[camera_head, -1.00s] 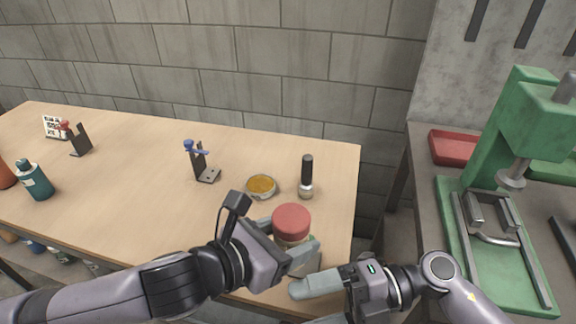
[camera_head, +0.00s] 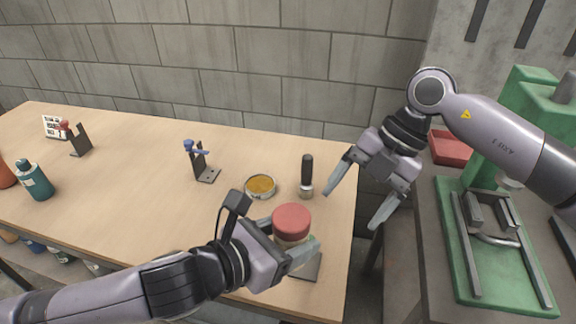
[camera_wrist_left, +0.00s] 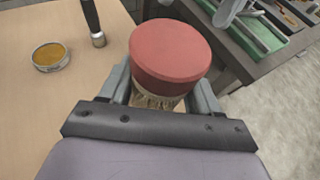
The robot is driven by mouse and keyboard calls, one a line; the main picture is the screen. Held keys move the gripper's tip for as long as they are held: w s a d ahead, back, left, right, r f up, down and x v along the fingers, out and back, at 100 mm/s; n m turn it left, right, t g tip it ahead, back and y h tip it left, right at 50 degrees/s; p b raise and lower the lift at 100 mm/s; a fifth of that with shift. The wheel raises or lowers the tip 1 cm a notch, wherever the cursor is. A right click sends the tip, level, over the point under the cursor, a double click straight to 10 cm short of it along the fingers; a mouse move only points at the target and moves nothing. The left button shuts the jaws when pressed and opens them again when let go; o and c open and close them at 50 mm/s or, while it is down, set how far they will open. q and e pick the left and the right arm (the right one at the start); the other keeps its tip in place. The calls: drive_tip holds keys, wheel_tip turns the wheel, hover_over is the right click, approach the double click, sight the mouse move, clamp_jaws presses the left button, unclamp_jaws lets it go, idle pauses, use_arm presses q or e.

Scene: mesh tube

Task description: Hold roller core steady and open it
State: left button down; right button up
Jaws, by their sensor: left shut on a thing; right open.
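The roller core with a red round cap (camera_head: 291,220) stands upright near the front right of the table. My left gripper (camera_head: 296,250) is shut on its body below the cap. In the left wrist view the red cap (camera_wrist_left: 170,50) sits on top, with a strip of the tan body showing beneath it between the fingers. My right gripper (camera_head: 352,202) is open and empty, raised to the right of the core near the table's right edge.
A shallow dish of orange-brown stuff (camera_head: 261,186) and a black-handled tool (camera_head: 307,177) stand behind the core. A green press (camera_head: 490,240) stands on the right bench. The table middle-left is clear.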

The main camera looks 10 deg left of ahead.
sight(287, 215)
drive_tip(key=s+a+r+h, duration=0.1)
drive_tip(key=a+r, duration=0.1)
drive_tip(key=a, duration=0.1)
drive_tip(key=s+a+r+t+h, duration=0.1)
drive_tip(key=s+a+r, duration=0.1)
drive_tip(key=a+r, duration=0.1)
drive_tip(key=s+a+r+h, duration=0.1)
drive_tip(key=s+a+r, duration=0.1)
drive_tip(key=a+r, duration=0.1)
drive_tip(key=shift+a+r+t+h, duration=0.1)
drive_tip(key=shift+a+t+h, duration=0.2)
drive_tip(key=shift+t, duration=0.1)
drive_tip(key=shift+s+a+r+m+t+h, duration=0.3)
drive_tip(key=shift+s+r+m+t+h, duration=0.2)
drive_tip(key=shift+r, duration=0.1)
drive_tip(key=shift+w+f, duration=0.1)
drive_tip(key=shift+f, duration=3.85)
drive_tip(key=c, duration=1.1)
drive_tip(key=o, duration=1.2)
drive_tip(key=shift+r, duration=0.1)
